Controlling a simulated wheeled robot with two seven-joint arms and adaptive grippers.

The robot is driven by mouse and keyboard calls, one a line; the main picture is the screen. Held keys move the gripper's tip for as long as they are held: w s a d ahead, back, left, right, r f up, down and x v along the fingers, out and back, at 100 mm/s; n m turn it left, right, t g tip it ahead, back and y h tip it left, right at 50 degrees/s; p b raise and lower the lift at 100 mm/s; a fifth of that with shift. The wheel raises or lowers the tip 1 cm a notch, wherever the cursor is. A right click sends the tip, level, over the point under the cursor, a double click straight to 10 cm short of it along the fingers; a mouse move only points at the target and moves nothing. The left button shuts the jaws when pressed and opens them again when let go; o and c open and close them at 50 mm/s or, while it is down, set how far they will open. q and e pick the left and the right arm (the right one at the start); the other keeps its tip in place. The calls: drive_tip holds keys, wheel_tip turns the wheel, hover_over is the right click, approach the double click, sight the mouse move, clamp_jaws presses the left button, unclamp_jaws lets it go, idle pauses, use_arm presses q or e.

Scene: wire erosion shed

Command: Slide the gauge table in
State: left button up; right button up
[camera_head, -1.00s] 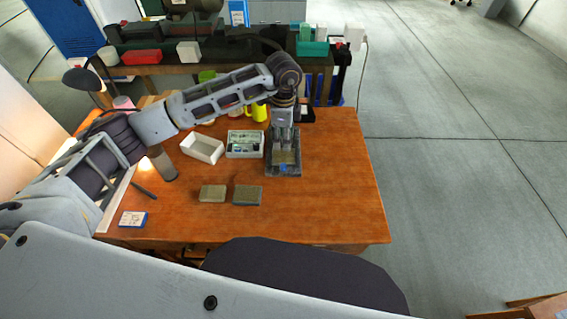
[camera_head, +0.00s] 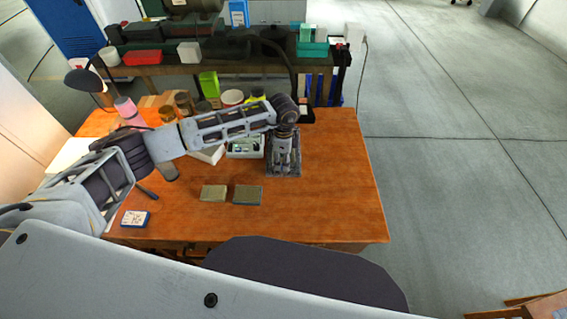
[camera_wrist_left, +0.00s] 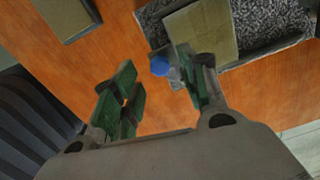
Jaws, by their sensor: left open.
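The gauge table is a tan plate (camera_wrist_left: 203,36) on a dark speckled base (camera_wrist_left: 270,22), at the top of the left wrist view. In the head view the base (camera_head: 297,168) sits on the wooden desk, mostly hidden behind my left gripper (camera_head: 283,170). A blue knob (camera_wrist_left: 160,66) sticks out from the plate's near edge. My left gripper also shows in the left wrist view (camera_wrist_left: 155,85), open with green-padded fingers. The knob lies beyond the gap, close to the right-hand finger; I cannot tell whether they touch. My right gripper is not seen.
Two grey-tan blocks (camera_head: 213,193) (camera_head: 248,195) lie on the desk (camera_head: 330,210) left of the base. A tray with small parts (camera_head: 245,147) stands behind, with jars and a lamp (camera_head: 84,80) further left. The desk's right side is clear.

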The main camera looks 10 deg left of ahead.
use_arm(q)
drive_tip(key=shift+f, duration=1.4)
clamp_jaws()
